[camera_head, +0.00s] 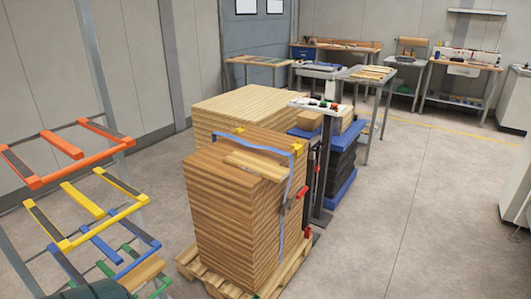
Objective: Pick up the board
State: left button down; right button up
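A tall stack of wooden boards (222,212) stands on a pallet (272,286) in the middle of the view. A lighter single board (256,165) lies flat on top of the stack, near its front edge. A blue strap (284,205) runs over the top and down the right side, with yellow corner pieces. Another small wooden board (137,273) lies on the low green level of the rack at the left. Neither of my grippers can be made out. A dark rounded shape shows at the bottom left edge.
A rack (92,160) with red, yellow, blue and green levels stands at the left. A second wood stack (235,107), a control post (323,150) and a dark stack with blue ends (340,165) stand behind. Workbenches (468,68) line the back. Floor at right (420,220) is clear.

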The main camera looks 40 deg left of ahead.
aim_at(275, 173)
jog(key=i+u, duration=0.4)
jog(key=i+l+u, duration=0.1)
jog(key=u, duration=0.3)
jog(key=i+l+u, duration=0.25)
jog(key=u, duration=0.15)
jog(key=i+l+u, duration=0.25)
jog(key=u, duration=0.15)
jog(key=i+l+u, duration=0.2)
jog(key=u, duration=0.15)
jog(key=i+l+u, duration=0.15)
jog(key=l+u, duration=0.2)
jog(key=i+l+u, duration=0.15)
jog(key=l+u, duration=0.2)
jog(key=i+l+u, duration=0.1)
jog(key=l+u, duration=0.55)
jog(key=l, duration=0.3)
jog(key=i, duration=0.05)
